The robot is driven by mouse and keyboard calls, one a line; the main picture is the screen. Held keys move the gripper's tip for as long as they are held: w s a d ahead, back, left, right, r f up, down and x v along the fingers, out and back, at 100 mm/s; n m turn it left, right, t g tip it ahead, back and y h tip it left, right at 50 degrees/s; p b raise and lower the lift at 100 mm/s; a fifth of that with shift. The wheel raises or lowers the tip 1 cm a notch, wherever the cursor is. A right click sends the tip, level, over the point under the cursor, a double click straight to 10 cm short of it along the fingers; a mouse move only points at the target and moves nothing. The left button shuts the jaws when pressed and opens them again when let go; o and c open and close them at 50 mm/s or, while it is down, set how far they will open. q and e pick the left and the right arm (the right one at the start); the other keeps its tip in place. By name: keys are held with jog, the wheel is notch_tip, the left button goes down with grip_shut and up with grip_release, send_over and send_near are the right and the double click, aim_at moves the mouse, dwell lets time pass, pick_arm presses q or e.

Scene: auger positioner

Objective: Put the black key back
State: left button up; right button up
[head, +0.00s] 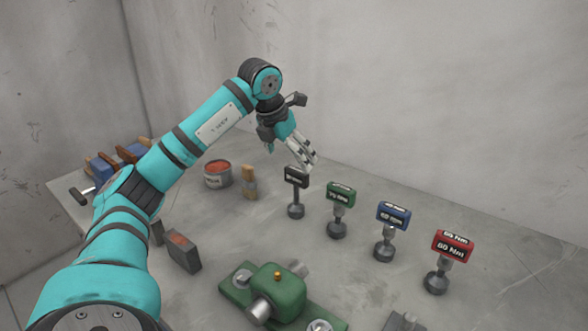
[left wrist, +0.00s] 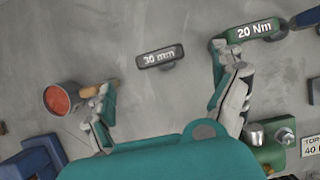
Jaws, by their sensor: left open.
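The black key (head: 297,178) stands upright in the head view, its flat labelled head above a grey round foot on the table. It is the leftmost of a row of keys. My left gripper (head: 307,158) is open and empty, just above and behind the black key's head. I cannot tell whether a finger touches it. My right gripper is not in view.
Green (head: 341,192), blue (head: 393,215) and red (head: 453,242) keys stand to the right. A green machine block (head: 277,290) is in front. A can with red contents (head: 217,174) and a wooden-handled brush (head: 249,182) stand left. A wall is behind.

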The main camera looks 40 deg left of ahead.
pick_arm(q)
jog(key=shift+v, duration=2.15)
